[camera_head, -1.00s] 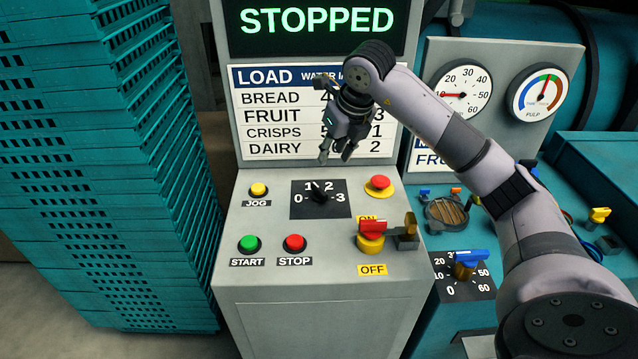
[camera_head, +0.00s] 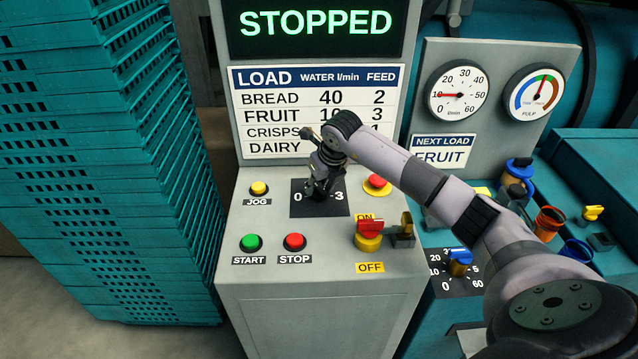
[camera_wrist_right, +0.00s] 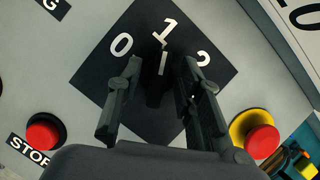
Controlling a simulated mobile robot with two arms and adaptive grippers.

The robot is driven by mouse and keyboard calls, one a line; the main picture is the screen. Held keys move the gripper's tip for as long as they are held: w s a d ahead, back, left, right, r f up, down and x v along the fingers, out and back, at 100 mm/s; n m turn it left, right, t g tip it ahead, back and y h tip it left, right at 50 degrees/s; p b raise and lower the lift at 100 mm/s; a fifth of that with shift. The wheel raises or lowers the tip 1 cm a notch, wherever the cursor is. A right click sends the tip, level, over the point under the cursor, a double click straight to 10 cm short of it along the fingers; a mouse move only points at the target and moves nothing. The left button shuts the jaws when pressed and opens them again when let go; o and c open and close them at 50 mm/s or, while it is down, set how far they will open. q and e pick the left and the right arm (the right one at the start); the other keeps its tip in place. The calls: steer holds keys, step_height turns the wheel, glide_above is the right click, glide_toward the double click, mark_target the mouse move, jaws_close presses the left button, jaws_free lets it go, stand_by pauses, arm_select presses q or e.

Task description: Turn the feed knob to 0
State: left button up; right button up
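The black feed knob (camera_wrist_right: 158,88) sits on a black dial plate (camera_wrist_right: 100,75) in the right wrist view. Its white pointer line is at the 1; the 0 is to its left. The dial plate (camera_head: 340,209) also shows in the head view, with 0 and 3 visible and the knob mostly hidden behind my gripper. My right gripper (camera_wrist_right: 162,100) is open, one finger on each side of the knob, with gaps visible. It also shows over the dial in the head view (camera_head: 318,192). My left gripper is not in view.
Around the dial are the yellow JOG button (camera_head: 259,188), green START (camera_head: 251,242), red STOP (camera_head: 294,242), a red button on yellow (camera_head: 377,181) and a red-yellow ON/OFF switch (camera_head: 369,234). Teal crates (camera_head: 110,180) stand at the left. The screen (camera_head: 315,25) reads STOPPED.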

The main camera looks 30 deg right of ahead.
steer(key=shift+c, duration=0.4)
jaws_close()
steer(key=shift+f+n+y+b, duration=0.15)
steer(key=shift+n+y+b, duration=0.35)
steer(key=shift+n+b, duration=0.7)
steer(key=n+y+b, duration=0.1)
steer(key=n+b, duration=0.1)
steer(key=shift+n, duration=0.3)
steer(key=n+g+y+b, duration=0.1)
steer(key=n, duration=0.2)
steer(key=shift+w+b, duration=0.1)
steer(key=shift+b, duration=0.25)
steer(key=shift+r+n+g+y+b, duration=0.2)
steer(key=shift+n+g+y+b, duration=0.3)
steer(key=shift+n, duration=1.3)
